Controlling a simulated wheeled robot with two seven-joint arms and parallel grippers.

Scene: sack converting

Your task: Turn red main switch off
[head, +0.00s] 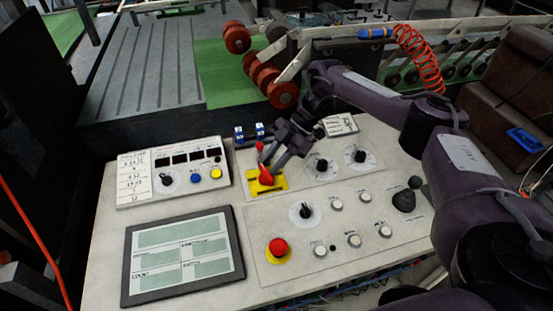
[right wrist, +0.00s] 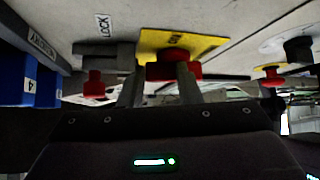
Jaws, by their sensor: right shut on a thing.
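The red main switch (head: 266,174) is a red handle on a yellow plate (head: 279,183), on the upper part of the sloping control panel. My right gripper (head: 271,158) reaches down to it from the upper right and is shut on its red handle. In the right wrist view the red handle (right wrist: 172,70) sits between the two fingers (right wrist: 158,88), with the yellow plate (right wrist: 205,46) right behind it. The fingers hide part of the handle, and its exact turn angle is hard to tell. My left gripper is not in view.
The panel holds a red mushroom button (head: 278,246), black knobs (head: 322,165), a joystick (head: 404,199), a screen (head: 183,256) and a display box (head: 173,171). In the right wrist view a grey lock block (right wrist: 95,55) with a red piece stands beside the switch. Rollers stand behind.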

